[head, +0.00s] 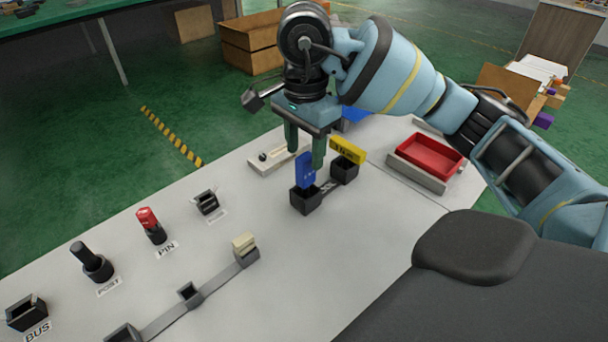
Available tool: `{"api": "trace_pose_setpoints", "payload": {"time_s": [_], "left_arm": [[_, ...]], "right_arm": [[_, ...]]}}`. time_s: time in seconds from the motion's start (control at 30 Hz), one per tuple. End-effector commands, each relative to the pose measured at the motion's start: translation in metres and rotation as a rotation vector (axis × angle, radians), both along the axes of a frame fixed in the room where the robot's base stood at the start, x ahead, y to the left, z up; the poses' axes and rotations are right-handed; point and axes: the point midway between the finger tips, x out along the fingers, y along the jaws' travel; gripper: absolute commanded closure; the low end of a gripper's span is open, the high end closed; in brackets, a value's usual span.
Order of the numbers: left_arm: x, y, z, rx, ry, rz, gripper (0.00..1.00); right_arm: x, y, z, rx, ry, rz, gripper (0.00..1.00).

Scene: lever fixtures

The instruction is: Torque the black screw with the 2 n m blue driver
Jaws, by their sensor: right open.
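The blue driver (306,172) stands upright in a black holder (305,200) on the grey-white table. My right gripper (305,158) points down with its two dark green fingers apart, just above or around the top of the blue driver. One finger shows on each side of the driver's top in the picture; I cannot tell whether they touch it. A small black screw head (263,157) appears on a pale plate (277,162) left of the gripper. My left gripper is not in view.
A yellow driver (347,150) leans in an adjoining black holder (344,173). A red tray (430,155) lies to the right. A red-topped pin (148,219), a black post (84,256) and black sockets stand at left.

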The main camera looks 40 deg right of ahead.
Motion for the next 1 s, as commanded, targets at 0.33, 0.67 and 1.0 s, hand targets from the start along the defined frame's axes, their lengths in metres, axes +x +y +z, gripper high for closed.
{"api": "trace_pose_setpoints", "payload": {"time_s": [0.33, 0.67, 1.0], "left_arm": [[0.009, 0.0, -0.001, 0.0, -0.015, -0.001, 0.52], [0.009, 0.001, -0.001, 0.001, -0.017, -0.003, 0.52], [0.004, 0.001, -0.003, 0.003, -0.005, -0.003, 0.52]], "right_arm": [[-0.002, 0.001, -0.02, 0.002, 0.001, 0.001, 0.53], [-0.007, 0.002, -0.062, 0.001, 0.002, 0.001, 0.53], [-0.006, 0.002, -0.067, 0.001, -0.001, 0.001, 0.55]]}}
